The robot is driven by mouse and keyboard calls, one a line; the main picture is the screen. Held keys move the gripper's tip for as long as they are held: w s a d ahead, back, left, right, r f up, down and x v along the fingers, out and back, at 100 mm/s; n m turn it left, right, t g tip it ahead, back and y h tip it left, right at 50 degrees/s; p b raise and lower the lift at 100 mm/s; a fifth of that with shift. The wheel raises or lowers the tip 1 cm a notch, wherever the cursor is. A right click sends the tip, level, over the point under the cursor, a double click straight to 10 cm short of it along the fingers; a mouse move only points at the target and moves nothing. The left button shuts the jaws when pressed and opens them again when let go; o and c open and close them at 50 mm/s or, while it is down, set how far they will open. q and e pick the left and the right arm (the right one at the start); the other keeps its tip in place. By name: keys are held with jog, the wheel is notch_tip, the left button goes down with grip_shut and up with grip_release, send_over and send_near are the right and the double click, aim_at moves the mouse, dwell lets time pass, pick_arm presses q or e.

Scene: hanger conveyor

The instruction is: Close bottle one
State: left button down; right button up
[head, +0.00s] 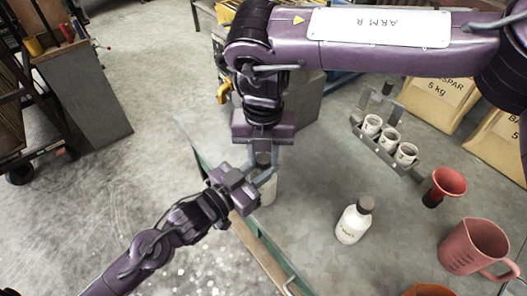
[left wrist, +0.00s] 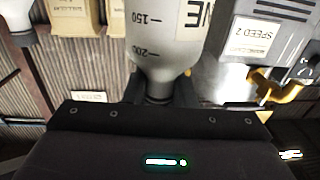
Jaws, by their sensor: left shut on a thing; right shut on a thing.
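A pale bottle (head: 269,191) stands at the table's left edge, partly hidden by my two grippers. My left gripper (head: 262,180) reaches it from the left and is shut on it. In the left wrist view the bottle (left wrist: 163,45) shows large, with scale marks and dark lettering, and its narrow part lies between the fingers. My right gripper (head: 263,156) points down over the bottle's top and is shut on a small dark thing there, probably a cap; whether it is seated I cannot tell. Another white bottle (head: 353,224) with a grey cap stands apart to the right; its label is unreadable.
A grey rack (head: 385,152) with three white cups stands behind. A red funnel (head: 449,181), a pink jug (head: 472,246) and paper bags (head: 440,100) are at the right. The table (head: 310,200) between the bottles is clear. A grey "SPEED 2" machine (left wrist: 265,35) shows in the left wrist view.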

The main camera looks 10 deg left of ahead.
jog(key=m, duration=0.5)
jog(key=shift+w, duration=0.1)
jog(key=o, duration=1.2)
jog(key=shift+c, duration=0.2)
jog(key=shift+r, duration=0.1)
notch_tip(320, 180, up, 12)
